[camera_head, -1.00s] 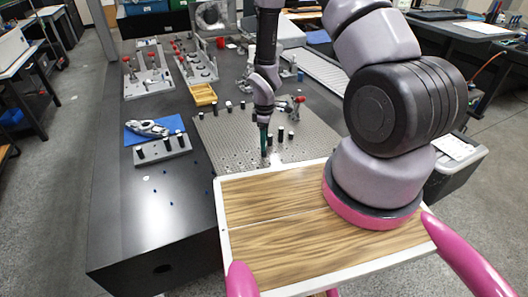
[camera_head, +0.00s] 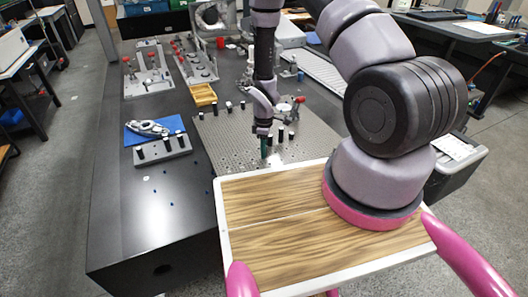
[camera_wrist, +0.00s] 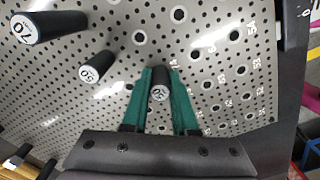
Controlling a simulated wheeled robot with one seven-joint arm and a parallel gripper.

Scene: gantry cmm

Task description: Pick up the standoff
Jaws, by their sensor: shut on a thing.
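My gripper (camera_wrist: 160,76) has green fingers, which are closed on the sides of a dark standoff (camera_wrist: 159,92) with a white, numbered top. The number is too small to read surely. In the head view my gripper (camera_head: 264,148) is low over the perforated plate (camera_head: 222,138), and the held standoff is hidden or too small to make out there. I cannot tell whether it still touches the plate. Other standoffs stand nearby, one marked 70 (camera_wrist: 45,27) and a smaller one marked 50 (camera_wrist: 94,68) in the wrist view.
A grey block (camera_head: 175,152) with several black standoffs lies left of the plate, beside a blue mat (camera_head: 133,136) bearing a metal part. A yellow tray (camera_head: 203,95) and clamp fixtures (camera_head: 148,72) are farther back. The dark table's front left is mostly clear.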

